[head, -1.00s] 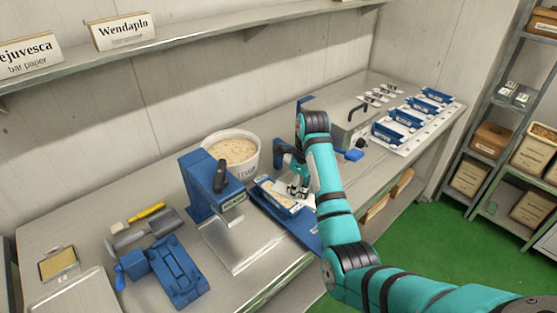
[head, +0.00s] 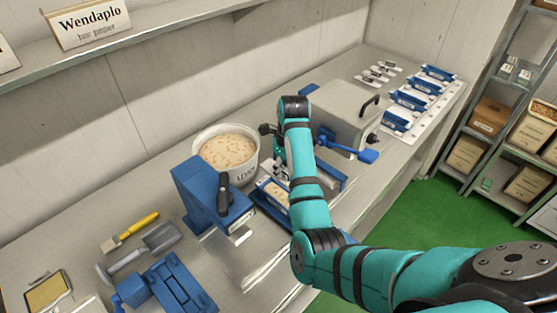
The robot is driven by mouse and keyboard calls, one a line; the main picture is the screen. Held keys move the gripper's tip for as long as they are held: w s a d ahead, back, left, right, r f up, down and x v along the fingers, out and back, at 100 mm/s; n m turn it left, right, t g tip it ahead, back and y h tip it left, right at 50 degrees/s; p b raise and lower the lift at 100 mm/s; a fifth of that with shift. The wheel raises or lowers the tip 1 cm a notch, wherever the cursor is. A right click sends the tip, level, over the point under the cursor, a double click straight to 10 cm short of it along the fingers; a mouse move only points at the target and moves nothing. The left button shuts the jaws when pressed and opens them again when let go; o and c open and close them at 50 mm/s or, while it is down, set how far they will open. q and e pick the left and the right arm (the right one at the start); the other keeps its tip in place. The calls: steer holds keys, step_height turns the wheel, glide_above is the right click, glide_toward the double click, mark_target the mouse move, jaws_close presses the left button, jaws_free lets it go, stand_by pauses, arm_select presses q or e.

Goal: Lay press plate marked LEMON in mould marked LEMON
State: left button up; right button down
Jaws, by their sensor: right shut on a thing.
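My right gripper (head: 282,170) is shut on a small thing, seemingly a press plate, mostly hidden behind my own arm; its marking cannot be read. The gripper is over or just behind a blue mould (head: 271,192) filled with pale nougat, beside the blue press stand. I cannot tell whether the held thing touches the mould. Several small press plates (head: 378,74) lie at the back of the counter. Several more blue moulds (head: 411,99) stand on a white tray at the right. No LEMON marking is readable. My left gripper is not in view.
A white kettle of nougat (head: 228,150) stands behind the blue press stand (head: 205,192). A grey box with a blue handle (head: 346,118) stands right of my arm. A shelf (head: 150,50) overhangs the back.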

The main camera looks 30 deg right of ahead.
steer(key=f, duration=0.2)
steer(key=shift+s+f, duration=0.3)
steer(key=shift+s, duration=0.1)
steer(key=f, duration=0.5)
steer(key=shift+w+b, duration=0.2)
steer(key=shift+b, duration=0.2)
steer(key=shift+f, duration=0.3)
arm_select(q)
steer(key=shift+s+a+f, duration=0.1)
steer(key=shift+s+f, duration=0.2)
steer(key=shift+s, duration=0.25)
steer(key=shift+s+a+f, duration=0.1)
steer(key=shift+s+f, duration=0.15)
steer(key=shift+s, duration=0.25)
arm_select(e)
steer(key=shift+f, duration=0.15)
arm_select(q)
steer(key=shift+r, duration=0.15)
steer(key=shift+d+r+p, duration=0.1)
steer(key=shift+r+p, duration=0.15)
steer(key=shift+p, duration=0.05)
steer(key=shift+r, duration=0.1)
